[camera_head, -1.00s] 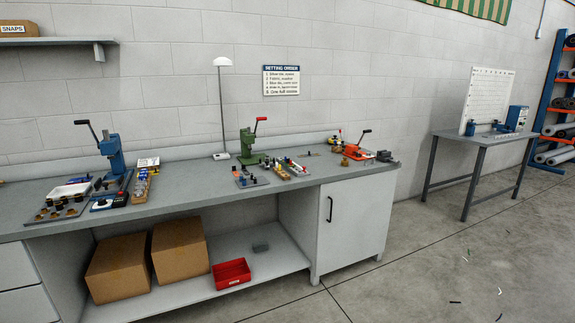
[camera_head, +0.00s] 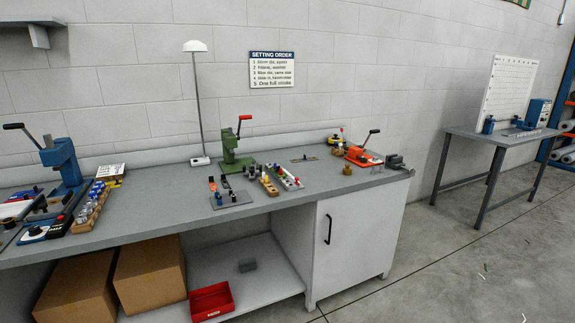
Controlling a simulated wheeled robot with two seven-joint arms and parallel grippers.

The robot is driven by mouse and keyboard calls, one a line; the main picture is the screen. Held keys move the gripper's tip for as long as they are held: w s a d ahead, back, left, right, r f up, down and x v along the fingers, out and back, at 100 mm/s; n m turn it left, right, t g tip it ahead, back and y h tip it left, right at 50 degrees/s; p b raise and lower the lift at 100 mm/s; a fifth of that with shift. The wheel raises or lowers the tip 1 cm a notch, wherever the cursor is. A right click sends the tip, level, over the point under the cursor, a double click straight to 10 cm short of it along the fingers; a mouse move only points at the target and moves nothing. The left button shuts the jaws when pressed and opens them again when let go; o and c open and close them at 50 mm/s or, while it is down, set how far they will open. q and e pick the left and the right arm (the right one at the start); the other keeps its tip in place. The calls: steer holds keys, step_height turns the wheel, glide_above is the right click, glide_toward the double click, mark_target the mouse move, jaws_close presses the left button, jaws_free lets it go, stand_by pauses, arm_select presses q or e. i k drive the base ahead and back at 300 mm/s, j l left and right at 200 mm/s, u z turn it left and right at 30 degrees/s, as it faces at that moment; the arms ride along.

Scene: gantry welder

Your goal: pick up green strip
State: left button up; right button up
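Neither of my grippers is in view.
A long grey workbench (camera_head: 150,220) with a green press (camera_head: 235,150), an orange press (camera_head: 362,152) and a blue press (camera_head: 62,165) fills the left and middle. A small grey table (camera_head: 490,138) stands at the right. The floor between them is open.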

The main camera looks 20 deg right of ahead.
mark_target(276, 171)
steer(key=i+l, duration=0.3)
steer(key=i, duration=0.15)
steer(key=i+l+z, duration=0.1)
steer(key=i+l, duration=0.45)
steer(key=i, duration=0.3)
steer(key=i+l, duration=0.25)
steer(key=i, duration=0.2)
steer(key=k+z, duration=0.05)
